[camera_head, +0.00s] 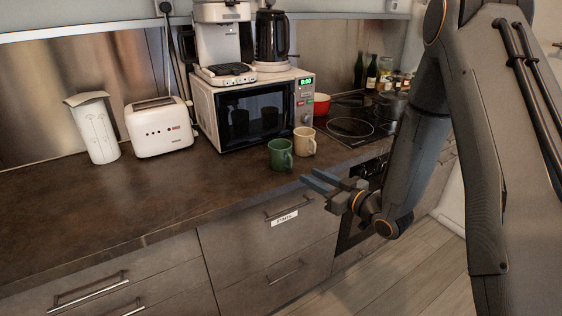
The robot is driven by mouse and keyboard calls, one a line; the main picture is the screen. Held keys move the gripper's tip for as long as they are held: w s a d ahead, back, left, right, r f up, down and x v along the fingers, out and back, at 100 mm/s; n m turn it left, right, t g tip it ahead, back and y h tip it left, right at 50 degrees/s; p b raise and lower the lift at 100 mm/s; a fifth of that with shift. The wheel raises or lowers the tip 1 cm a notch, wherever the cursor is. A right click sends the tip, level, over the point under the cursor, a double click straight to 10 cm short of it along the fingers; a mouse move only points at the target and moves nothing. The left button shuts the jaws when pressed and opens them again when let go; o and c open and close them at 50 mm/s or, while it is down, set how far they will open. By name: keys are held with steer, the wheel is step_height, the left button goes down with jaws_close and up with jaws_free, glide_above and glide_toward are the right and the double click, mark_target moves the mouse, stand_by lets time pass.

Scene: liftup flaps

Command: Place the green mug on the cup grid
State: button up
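The green mug (280,155) stands upright on the brown counter, in front of the microwave, with its handle toward the right. The cup grid (228,70) is the dark slatted tray at the foot of the white coffee machine (222,32), on top of the microwave. It looks empty. My gripper (309,178) is in front of the counter's edge, to the right of and nearer than the green mug. Its two fingers are apart, point left toward the counter and hold nothing.
A beige mug (304,141) stands close to the right of the green mug. The microwave (255,112) carries the coffee machine and a black kettle (272,38). A toaster (160,128) and white canister (96,130) stand left. The left front counter (100,205) is clear.

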mark_target(283, 158)
steer(key=shift+y, duration=0.6)
steer(key=p+x, duration=0.1)
steer(key=x, duration=0.4)
steer(key=p+x, duration=0.1)
steer(key=x, duration=0.1)
steer(key=shift+w+a+r+p, duration=0.2)
steer(key=shift+a+r+p, duration=0.15)
steer(key=shift+r, duration=0.05)
jaws_close()
